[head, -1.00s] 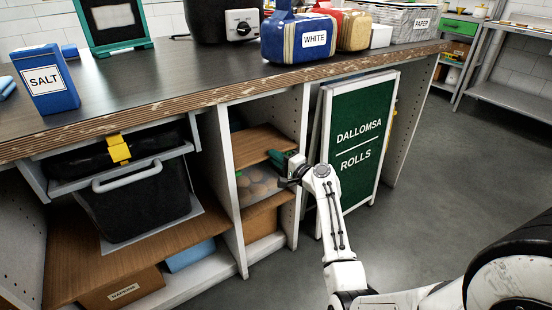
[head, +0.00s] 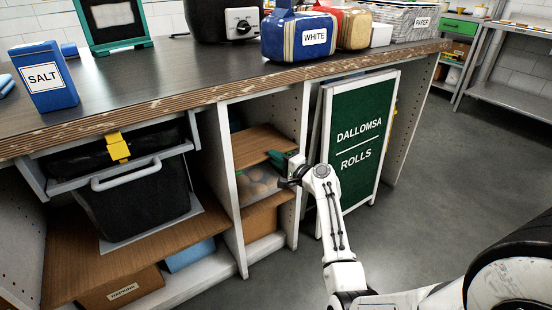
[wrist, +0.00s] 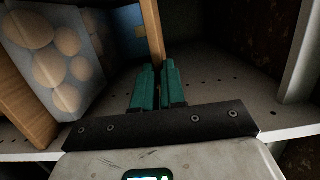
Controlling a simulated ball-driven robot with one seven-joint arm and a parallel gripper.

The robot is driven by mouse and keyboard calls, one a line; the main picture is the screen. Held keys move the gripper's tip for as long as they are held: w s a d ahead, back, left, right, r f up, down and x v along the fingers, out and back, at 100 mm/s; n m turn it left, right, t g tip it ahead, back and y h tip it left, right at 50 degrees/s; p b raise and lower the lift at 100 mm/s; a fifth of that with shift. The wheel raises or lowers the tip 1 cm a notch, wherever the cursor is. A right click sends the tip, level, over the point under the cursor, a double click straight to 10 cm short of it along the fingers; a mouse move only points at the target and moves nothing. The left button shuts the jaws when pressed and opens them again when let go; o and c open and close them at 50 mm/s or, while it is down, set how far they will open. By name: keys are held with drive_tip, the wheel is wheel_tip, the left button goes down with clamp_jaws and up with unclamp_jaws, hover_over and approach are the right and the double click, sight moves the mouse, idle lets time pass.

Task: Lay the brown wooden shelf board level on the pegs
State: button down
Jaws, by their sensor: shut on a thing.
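The brown wooden shelf board (head: 258,145) lies across the narrow bay under the counter in the head view. Its front edge looks roughly parallel to the lower shelf. My gripper (head: 284,159) is at its right front part, its teal fingers partly hidden by the wrist. In the wrist view my gripper (wrist: 157,72) is shut on the edge of the board (wrist: 152,28), which shows as a thin brown strip beyond the fingertips. The side panel (wrist: 245,85) has rows of small peg holes. I cannot tell whether the board touches the pegs, which are not visible.
A clear pack of round, brownish things (head: 258,184) stands on the lower shelf (head: 268,207), below the board; the pack (wrist: 62,50) also shows in the wrist view. A green sign (head: 358,145) stands close right of my arm. Floor at right is clear.

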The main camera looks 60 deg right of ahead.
drive_tip(key=shift+f+b, duration=0.7)
drive_tip(key=shift+f, duration=0.05)
drive_tip(key=c, duration=1.1)
unclamp_jaws()
drive_tip(key=shift+f, duration=0.1)
drive_tip(key=shift+o, duration=1.1)
drive_tip(key=shift+f+b, duration=0.25)
drive_tip(key=shift+b, duration=0.1)
drive_tip(key=p+v, duration=0.1)
drive_tip(key=v, duration=0.6)
drive_tip(key=shift+p, duration=0.3)
